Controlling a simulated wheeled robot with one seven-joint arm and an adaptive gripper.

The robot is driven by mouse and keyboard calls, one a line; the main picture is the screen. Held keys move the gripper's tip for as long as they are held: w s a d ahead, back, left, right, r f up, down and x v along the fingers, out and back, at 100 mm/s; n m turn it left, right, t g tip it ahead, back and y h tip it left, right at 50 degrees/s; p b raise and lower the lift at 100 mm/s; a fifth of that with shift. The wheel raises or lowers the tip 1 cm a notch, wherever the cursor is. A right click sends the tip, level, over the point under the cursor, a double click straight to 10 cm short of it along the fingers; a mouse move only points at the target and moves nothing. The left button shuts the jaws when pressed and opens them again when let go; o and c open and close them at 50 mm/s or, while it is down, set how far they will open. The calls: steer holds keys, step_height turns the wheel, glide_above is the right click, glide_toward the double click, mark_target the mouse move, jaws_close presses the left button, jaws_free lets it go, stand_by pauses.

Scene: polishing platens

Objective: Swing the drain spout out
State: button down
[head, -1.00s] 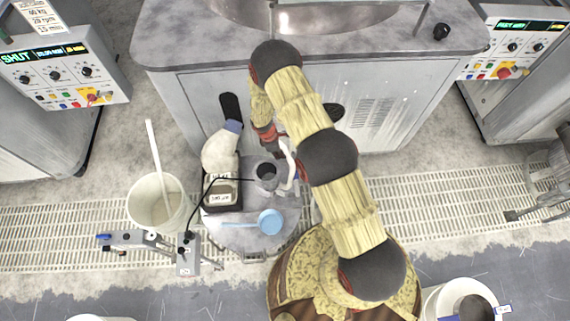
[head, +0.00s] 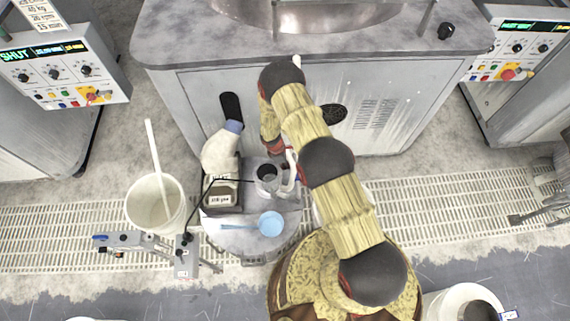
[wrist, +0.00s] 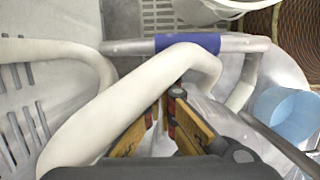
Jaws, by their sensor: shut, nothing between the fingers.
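In the wrist view a white bent tube (wrist: 130,100), which looks like the drain spout, crosses close in front of my gripper (wrist: 170,103). My gripper's yellow fingers are shut and empty, with their tips near the tube's bend. I cannot tell whether they touch it. Behind the tube runs a grey metal pipe (wrist: 125,47) with a blue sleeve (wrist: 187,43). In the head view my arm hides the gripper, and a white curved piece (head: 291,167) shows beside the arm. The tube's joint to the machine is hidden.
Left of my arm, a small grey stand (head: 235,243) carries a jug (head: 266,180), a dark labelled box (head: 222,197) and a blue scoop (head: 271,224). A white bucket (head: 155,205) stands left. A white elbow (head: 220,151) hangs near the box.

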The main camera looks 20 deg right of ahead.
steer(key=shift+d, duration=0.15)
steer(key=shift+w+d+m, duration=0.1)
steer(key=shift+d+m, duration=0.3)
steer(key=shift+m, duration=0.1)
steer(key=shift+d, duration=0.15)
steer(key=s+d+m+g+y+b, duration=0.1)
steer(key=s+d+m+g+b, duration=0.2)
steer(key=d+m, duration=0.7)
steer(key=s+d+m+y+p, duration=0.1)
steer(key=s+d+m, duration=0.1)
steer(key=s+m, duration=0.2)
steer(key=s+d+m+t+y, duration=0.1)
steer(key=s+d+m, duration=0.2)
steer(key=s, duration=0.7)
steer(key=shift+d+m+y+p, duration=0.25)
steer(key=shift+m+y+p, duration=0.1)
steer(key=shift+m, duration=0.95)
